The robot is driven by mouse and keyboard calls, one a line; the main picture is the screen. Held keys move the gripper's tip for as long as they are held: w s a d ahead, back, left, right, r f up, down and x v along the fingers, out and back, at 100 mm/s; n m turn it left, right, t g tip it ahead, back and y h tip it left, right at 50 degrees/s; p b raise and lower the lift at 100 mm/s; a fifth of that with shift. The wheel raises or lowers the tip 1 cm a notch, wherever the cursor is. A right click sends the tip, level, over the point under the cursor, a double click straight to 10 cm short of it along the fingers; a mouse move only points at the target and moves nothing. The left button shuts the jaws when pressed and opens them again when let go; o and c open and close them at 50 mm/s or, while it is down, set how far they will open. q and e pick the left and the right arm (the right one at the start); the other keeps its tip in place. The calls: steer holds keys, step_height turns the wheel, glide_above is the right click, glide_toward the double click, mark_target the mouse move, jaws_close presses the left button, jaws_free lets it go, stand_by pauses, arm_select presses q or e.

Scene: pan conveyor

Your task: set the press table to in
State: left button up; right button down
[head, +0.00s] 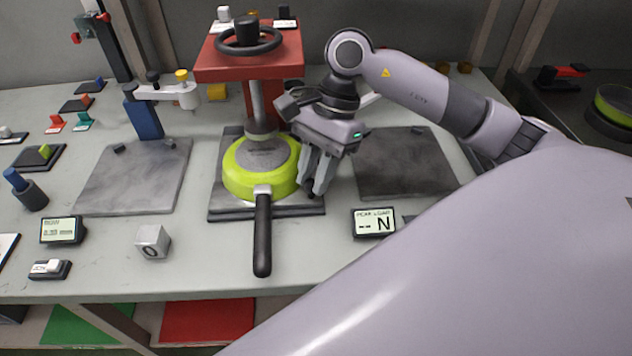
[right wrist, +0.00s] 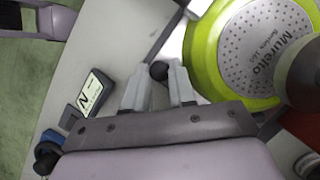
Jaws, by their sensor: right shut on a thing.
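The press table (head: 222,213) is a dark grey plate under the red press (head: 240,63). A lime green pan (head: 232,185) lies bottom up on it, its black handle (head: 262,240) pointing to the front edge. The pan also shows in the right wrist view (right wrist: 206,52). The press ram (head: 260,130) is over the back part of the pan's base; I cannot tell if they touch. My right gripper (head: 312,188) is at the table's right side, beside the pan. Its fingers are shut on a small black knob (right wrist: 158,70). My left gripper is not in view.
A load display (head: 374,222) stands right of the press table, with a grey plate (head: 405,163) behind it. A marked cube (head: 153,242) and another display (head: 62,231) are at front left. A second grey plate (head: 130,180) lies left of the press.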

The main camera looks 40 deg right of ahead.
steer(key=shift+w+d, duration=0.45)
steer(key=shift+w, duration=0.25)
steer(key=shift+r, duration=0.1)
steer(key=shift+d, duration=0.1)
steer(key=c, duration=0.9)
jaws_free()
steer(key=shift+w, duration=0.15)
